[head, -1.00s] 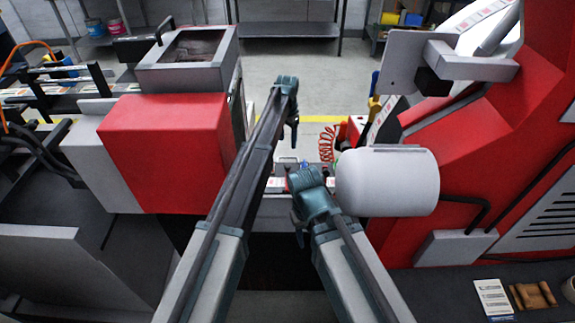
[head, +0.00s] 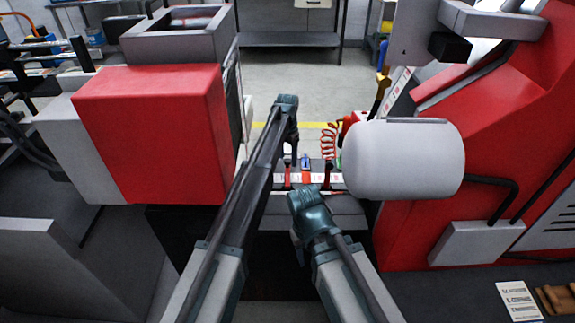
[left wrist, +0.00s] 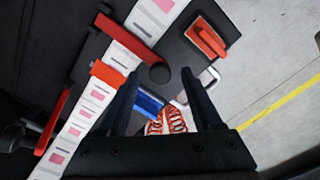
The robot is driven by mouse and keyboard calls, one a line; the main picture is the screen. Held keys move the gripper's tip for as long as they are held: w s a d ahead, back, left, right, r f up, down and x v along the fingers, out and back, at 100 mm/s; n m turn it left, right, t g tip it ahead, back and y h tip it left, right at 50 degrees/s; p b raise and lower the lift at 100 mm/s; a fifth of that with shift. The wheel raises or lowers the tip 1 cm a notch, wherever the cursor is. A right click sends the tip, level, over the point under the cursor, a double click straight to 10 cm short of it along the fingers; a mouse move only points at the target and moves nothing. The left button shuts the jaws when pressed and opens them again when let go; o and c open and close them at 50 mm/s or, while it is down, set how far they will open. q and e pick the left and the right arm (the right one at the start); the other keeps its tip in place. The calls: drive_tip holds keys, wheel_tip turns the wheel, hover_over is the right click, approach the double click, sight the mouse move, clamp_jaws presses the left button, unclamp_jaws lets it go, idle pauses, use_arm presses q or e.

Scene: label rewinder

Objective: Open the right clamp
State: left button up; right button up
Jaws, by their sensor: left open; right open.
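A strip of white labels (head: 265,181) crosses a low bench between the machine parts. In the head view a red bar (head: 287,175) crosses it on the left and another red bar (head: 327,175) on the right, partly hidden behind my arms. The left wrist view shows one red bar (left wrist: 130,38) lying across the strip and another (left wrist: 52,122) along its edge; the latter seems to be the right clamp. My left gripper (head: 291,138) is above the far side of the bench, its open fingers (left wrist: 160,85) empty. My right gripper (head: 298,250) is lower and nearer, its fingertips barely visible.
A white roll (head: 403,158) stands close right of my right gripper, beside the red machine (head: 500,130). A red box (head: 150,135) stands left. A red coiled hose (head: 328,140) hangs behind the bench. A red handle (left wrist: 205,38) sits on a dark plate.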

use_arm(q)
drive_tip(key=shift+f, duration=0.3)
clamp_jaws()
idle(1.3)
